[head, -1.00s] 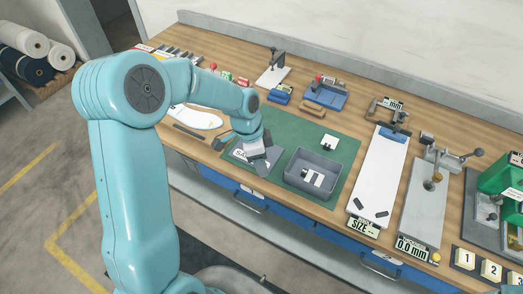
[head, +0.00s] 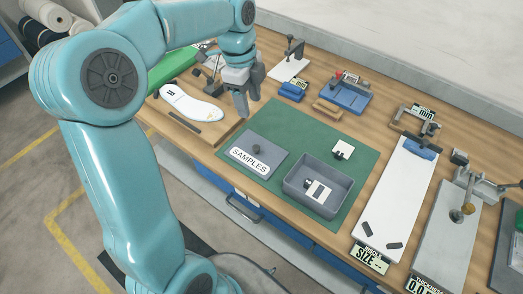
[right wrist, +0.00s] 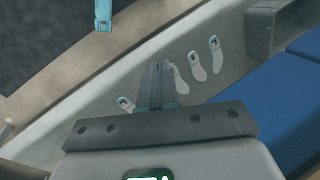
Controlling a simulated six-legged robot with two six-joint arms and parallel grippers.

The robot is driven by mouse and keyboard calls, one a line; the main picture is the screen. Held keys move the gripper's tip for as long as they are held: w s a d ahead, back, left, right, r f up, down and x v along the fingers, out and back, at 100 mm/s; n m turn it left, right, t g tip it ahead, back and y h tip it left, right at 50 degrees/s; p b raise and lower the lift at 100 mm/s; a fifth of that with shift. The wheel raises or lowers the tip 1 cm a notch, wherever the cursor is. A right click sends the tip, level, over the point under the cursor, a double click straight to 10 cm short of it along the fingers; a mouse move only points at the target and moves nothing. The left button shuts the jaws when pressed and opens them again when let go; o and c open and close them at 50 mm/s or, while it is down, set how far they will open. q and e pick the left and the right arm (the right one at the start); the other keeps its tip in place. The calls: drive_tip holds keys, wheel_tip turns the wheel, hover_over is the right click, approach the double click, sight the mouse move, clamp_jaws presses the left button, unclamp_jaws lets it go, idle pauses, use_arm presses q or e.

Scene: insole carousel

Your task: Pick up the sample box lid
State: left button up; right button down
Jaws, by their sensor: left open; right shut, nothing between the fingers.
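The sample box lid (head: 266,170) is a flat grey plate with a white SAMPLES label and a dark round knob (head: 256,149). It lies on the left part of the green mat (head: 290,128), beside the open grey sample box (head: 342,205). A white piece with a dark mark (head: 318,192) lies in the box. My left gripper (head: 249,106) is open and empty, above the mat's far left corner and apart from the lid. In the right wrist view my right gripper (right wrist: 157,66) is shut and empty.
A white insole (head: 190,106) lies on a board left of the mat. A small white piece (head: 343,149) sits behind the box. Several pale insole shapes (right wrist: 198,66) show below my right gripper.

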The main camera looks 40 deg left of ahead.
use_arm(q)
hover_over(256, 147)
drive_tip(key=f, duration=0.9)
drive_tip(key=shift+a+f, duration=0.3)
drive_tip(key=shift+a, duration=0.1)
drive_tip(key=shift+s+d+f, duration=0.15)
drive_tip(key=shift+s+f, duration=0.05)
drive_tip(key=shift+f, duration=0.3)
drive_tip(key=f, duration=0.5)
drive_tip(key=shift+w+d+f+p, duration=0.1)
drive_tip(key=shift+w+d+p, duration=0.1)
drive_tip(key=shift+p, duration=0.2)
clamp_jaws()
